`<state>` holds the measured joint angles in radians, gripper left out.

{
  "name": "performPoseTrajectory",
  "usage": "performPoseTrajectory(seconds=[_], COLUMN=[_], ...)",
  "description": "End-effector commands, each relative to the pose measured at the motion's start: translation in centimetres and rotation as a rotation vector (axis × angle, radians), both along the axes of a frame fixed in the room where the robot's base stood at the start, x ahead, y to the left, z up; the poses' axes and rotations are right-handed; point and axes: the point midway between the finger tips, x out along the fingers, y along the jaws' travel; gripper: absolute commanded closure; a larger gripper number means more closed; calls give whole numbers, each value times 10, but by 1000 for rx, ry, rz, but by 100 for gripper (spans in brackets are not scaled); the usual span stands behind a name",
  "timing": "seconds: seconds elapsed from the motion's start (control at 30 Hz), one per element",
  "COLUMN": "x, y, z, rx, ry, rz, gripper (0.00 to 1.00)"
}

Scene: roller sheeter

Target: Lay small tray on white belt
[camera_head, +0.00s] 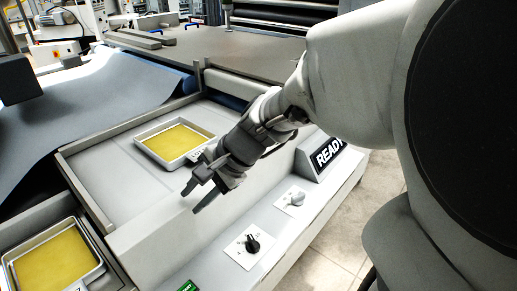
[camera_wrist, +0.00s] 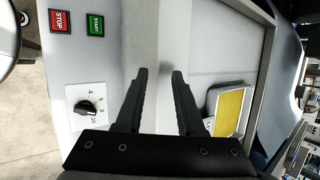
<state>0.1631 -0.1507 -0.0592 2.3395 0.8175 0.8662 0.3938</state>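A small tray (camera_head: 175,141) with a yellow bottom and pale metal rim lies flat on the white belt (camera_head: 108,192) in the head view. The same tray (camera_wrist: 213,104) shows at the right of the wrist view, partly hidden by a finger. A second yellow-bottomed tray (camera_head: 54,262) sits at the lower left of the head view, off the belt. My gripper (camera_head: 200,193) is open and empty, above the machine's front ledge, apart from and in front of the tray on the belt. Its two spread fingers (camera_wrist: 159,75) show in the wrist view with nothing between them.
The front panel carries dials (camera_head: 251,244) and a READY sign (camera_head: 328,152). Red STOP (camera_wrist: 60,21) and green START (camera_wrist: 95,25) buttons are beside a dial. A blue-grey sheet (camera_head: 90,95) slopes behind the belt. The belt is bare around the tray.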

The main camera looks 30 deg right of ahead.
Motion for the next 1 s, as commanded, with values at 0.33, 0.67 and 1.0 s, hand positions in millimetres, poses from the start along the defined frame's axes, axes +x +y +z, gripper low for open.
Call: performPoseTrajectory(seconds=[0.33,0.67,1.0], x=[-103,-121,-120], y=[-28,-51,-50], z=[48,49,62], rx=[-731,-946,-940], ry=[-372,-398,-397], rz=[719,906,904], gripper=[63,63,63])
